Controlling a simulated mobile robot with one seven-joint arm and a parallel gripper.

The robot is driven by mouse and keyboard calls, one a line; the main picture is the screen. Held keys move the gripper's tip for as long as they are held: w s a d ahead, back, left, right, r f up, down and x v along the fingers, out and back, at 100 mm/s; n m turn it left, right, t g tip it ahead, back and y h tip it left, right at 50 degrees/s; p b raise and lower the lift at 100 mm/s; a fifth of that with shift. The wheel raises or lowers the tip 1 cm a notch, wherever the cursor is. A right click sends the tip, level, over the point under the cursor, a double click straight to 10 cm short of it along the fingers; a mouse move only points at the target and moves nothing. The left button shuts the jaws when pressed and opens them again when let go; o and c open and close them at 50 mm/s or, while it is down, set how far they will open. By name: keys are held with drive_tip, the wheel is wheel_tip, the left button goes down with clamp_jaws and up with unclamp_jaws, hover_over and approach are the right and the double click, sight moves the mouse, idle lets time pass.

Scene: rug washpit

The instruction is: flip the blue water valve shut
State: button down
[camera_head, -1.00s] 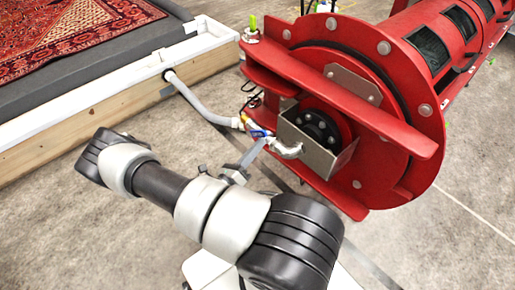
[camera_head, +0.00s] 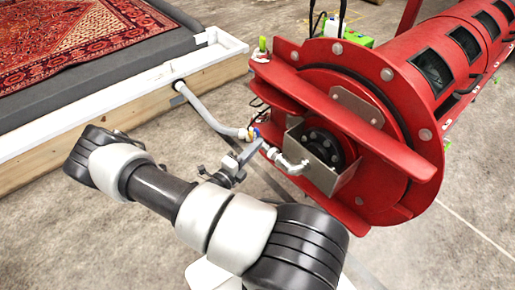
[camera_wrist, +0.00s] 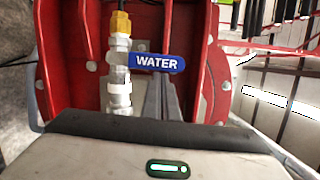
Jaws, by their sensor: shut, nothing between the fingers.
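The blue water valve handle (camera_wrist: 156,62), marked WATER, lies across its upright silver pipe in the wrist view, pointing right from the valve body (camera_wrist: 119,58). A brass fitting (camera_wrist: 121,24) sits above the body. In the head view the blue handle (camera_head: 257,133) is a small patch at the hose's end beside the red drum, partly hidden by my fingers. My gripper (camera_head: 257,147) is shut and empty, its fingertips close by the valve. In the wrist view my grey fingers (camera_wrist: 161,98) rise just below the handle, right of the pipe. Contact cannot be told.
The red drum machine (camera_head: 375,130) stands right of the valve, with a metal bracket (camera_head: 320,165) close by. A grey hose (camera_head: 205,112) runs left to the white-rimmed pit edge (camera_head: 130,98). A patterned rug (camera_head: 80,35) lies beyond. Concrete floor is open at lower left.

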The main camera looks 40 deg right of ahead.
drive_tip(key=shift+w+r, duration=0.2)
drive_tip(key=shift+w, duration=0.15)
idle(0.4)
